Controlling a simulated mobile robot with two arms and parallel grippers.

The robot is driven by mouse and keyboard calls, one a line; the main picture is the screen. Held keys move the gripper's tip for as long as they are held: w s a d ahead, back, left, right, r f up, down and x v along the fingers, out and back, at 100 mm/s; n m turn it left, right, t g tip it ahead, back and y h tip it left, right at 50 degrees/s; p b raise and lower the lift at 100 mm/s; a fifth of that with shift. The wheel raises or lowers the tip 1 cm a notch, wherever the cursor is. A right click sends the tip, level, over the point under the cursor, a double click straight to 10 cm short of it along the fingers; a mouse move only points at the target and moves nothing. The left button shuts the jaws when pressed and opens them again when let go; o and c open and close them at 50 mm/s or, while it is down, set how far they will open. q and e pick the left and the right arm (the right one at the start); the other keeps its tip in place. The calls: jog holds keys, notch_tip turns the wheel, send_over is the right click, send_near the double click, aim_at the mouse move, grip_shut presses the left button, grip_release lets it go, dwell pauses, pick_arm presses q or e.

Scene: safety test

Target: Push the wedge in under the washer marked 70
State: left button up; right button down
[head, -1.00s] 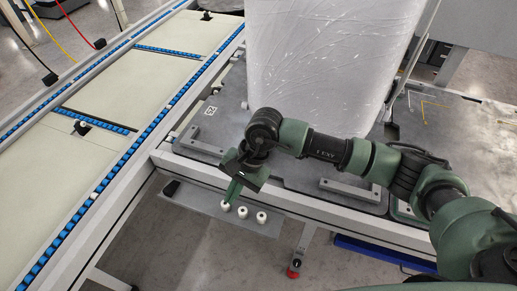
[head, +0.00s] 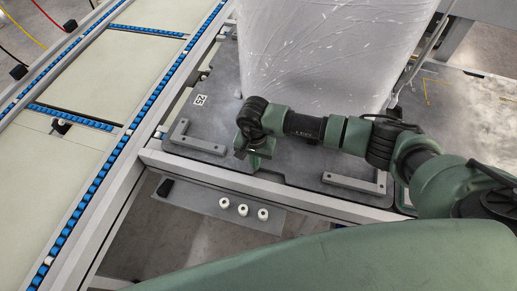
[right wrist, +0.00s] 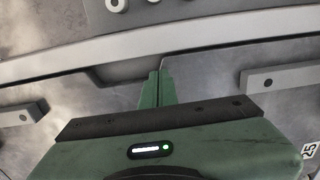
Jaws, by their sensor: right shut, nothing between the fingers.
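A tall white shape in clear wrap (head: 320,50), perhaps the washer, stands on a grey platform; no number 70 is readable on it. A small black block (head: 165,187), perhaps the wedge, lies at the left end of a low grey shelf. My right gripper (head: 258,150) is over the platform's front part, before the wrapped shape and right of the black block. In the right wrist view its green fingers (right wrist: 156,88) are together with nothing between them. Its tips are hard to make out in the head view. My left gripper is not in view.
Several white round knobs (head: 242,210) sit on the grey shelf (head: 210,197). Two grey brackets, left (head: 200,144) and right (head: 355,185), lie on the platform (head: 305,160). A small number label (head: 200,99) reads like 25 or 52. A blue-edged conveyor (head: 110,160) runs along the left.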

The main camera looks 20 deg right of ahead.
jog(key=shift+w+d+r, duration=0.15)
jog(key=shift+w+d, duration=0.2)
jog(key=shift+w, duration=0.25)
jog(key=shift+w+d+r, duration=0.15)
jog(key=shift+w+d, duration=0.2)
jog(key=shift+w, duration=0.2)
jog(key=shift+w+d+f, duration=0.1)
jog(key=shift+w+d, duration=0.3)
jog(key=shift+w, duration=0.15)
